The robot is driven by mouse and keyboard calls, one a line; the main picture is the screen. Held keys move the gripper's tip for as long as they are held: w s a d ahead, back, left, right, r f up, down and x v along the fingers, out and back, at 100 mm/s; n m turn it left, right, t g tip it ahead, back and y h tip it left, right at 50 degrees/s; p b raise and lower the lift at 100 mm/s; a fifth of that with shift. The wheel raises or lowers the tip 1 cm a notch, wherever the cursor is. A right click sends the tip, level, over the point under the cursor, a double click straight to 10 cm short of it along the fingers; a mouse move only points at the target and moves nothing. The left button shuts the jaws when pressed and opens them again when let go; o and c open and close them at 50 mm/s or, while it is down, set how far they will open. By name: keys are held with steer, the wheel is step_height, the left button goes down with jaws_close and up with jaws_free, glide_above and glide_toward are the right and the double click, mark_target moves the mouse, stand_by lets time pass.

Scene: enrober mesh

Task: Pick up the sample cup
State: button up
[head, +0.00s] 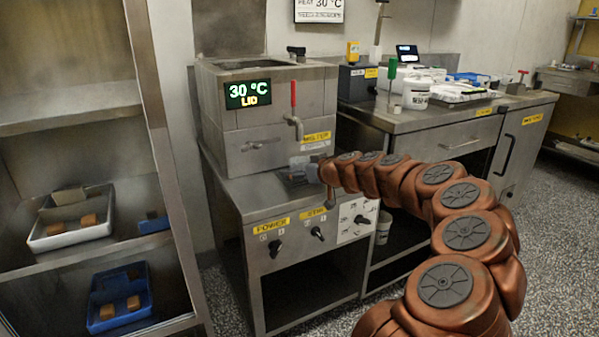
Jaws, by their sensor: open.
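My copper-coloured arm reaches in from the lower right. My gripper (298,171), small and grey at its end, is open at the front of the steel melter (262,125), on the ledge below its red-handled tap. The fingertips are small and partly hidden by my wrist, and I cannot make out anything between them. I cannot clearly identify the sample cup; it may be hidden by the gripper or wrist. A white lettered tub (417,93) stands on the right counter, apart from my gripper.
The melter stands on a steel cabinet with knobs (277,249). The right counter (400,121) holds a dark box (356,84) and several white items. On the left, shelves (60,128) hold a white tray (66,240) and a blue tray (119,321). Speckled floor lies open at right.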

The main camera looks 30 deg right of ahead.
steer(key=c, duration=1.3)
